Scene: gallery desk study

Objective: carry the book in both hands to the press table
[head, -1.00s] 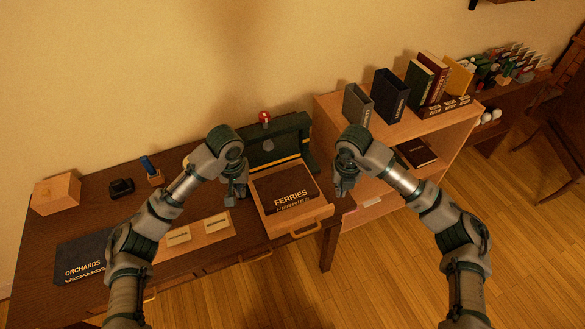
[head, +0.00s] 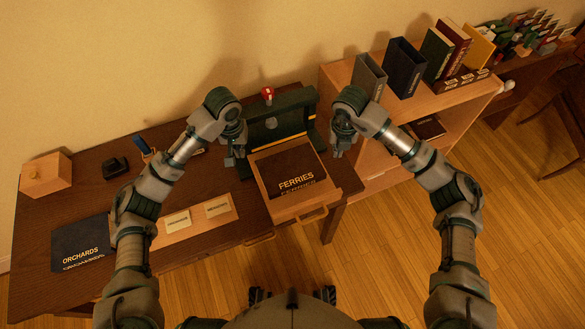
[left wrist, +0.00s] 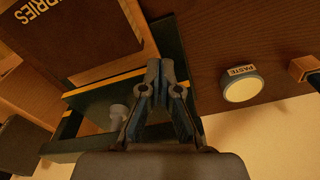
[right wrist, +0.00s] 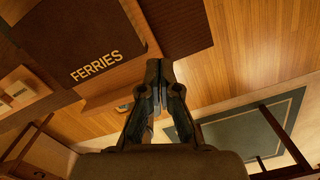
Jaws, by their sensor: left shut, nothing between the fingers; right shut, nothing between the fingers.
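The dark brown book (head: 290,168) marked FERRIES lies flat on a light wooden tray-like board (head: 309,203) with a front handle. The book also shows in the left wrist view (left wrist: 65,30) and the right wrist view (right wrist: 85,35). My left gripper (head: 232,160) is shut and empty, left of the book. My right gripper (head: 338,153) is shut and empty, right of the book. Neither touches the book. A dark green frame with a red knob (head: 268,93) stands directly behind the book. I cannot tell which table is the press table.
A dark blue ORCHARDS book (head: 82,243) lies at the desk's left. Two labelled cards lie on a wooden board (head: 190,232). A wooden box (head: 46,175) sits at the far left. A shelf unit (head: 345,85) with upright books stands right. A paste jar (left wrist: 241,88) is near my left gripper.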

